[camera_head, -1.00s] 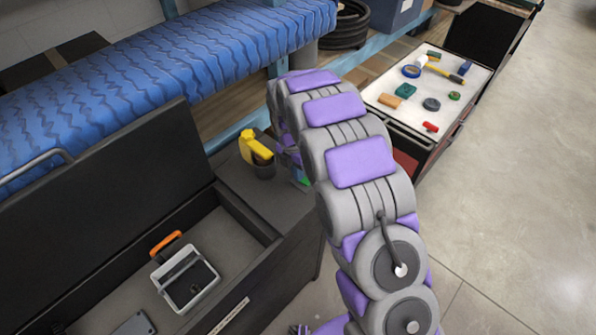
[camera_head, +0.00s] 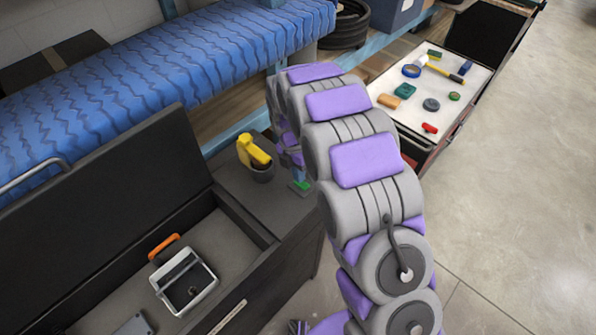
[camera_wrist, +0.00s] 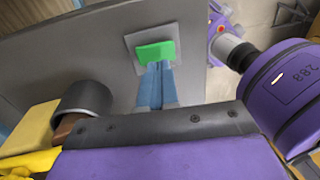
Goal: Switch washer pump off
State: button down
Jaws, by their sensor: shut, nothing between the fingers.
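A green rocker switch (camera_wrist: 155,52) on a light grey square plate (camera_wrist: 133,40) is set in a dark grey surface in the wrist view. My gripper (camera_wrist: 158,66) has blue fingers closed together and empty, tips at the switch's near edge. I cannot tell whether they touch it. In the head view my gripper (camera_head: 297,172) is partly hidden behind my arm.
An open black chest (camera_head: 225,235) holds a grey caddy (camera_head: 186,281). A tool-covered white-topped cart (camera_head: 413,113) stands at the right. Clear floor lies beyond it.

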notch_tip(320, 180, up, 5)
jog(key=w, duration=0.1)
notch_tip(320, 180, up, 9)
jog(key=m, duration=0.3)
send_over(306, 185)
jog(key=s+d+r+m, duration=0.3)
jog(key=s+d+m, duration=0.1)
jog(key=s+m, duration=0.2)
jog(key=s+d+r+m+y+b, duration=0.1)
jog(key=s+d+m, duration=0.4)
jog(key=s, duration=0.2)
jog(key=s+d+r+m+b, duration=0.1)
jog(key=s+d+r+m, duration=0.1)
jog(key=s+d+m, duration=0.45)
jog(key=s+d+f+m+b, duration=0.1)
jog(key=s+f+m, duration=0.2)
jog(key=s+m, duration=0.4)
jog(key=s, duration=0.8)
jog(key=shift+s+d+f+m+y, duration=0.15)
jog(key=shift+s+m+y, duration=0.05)
jog(key=shift+m+y, duration=0.15)
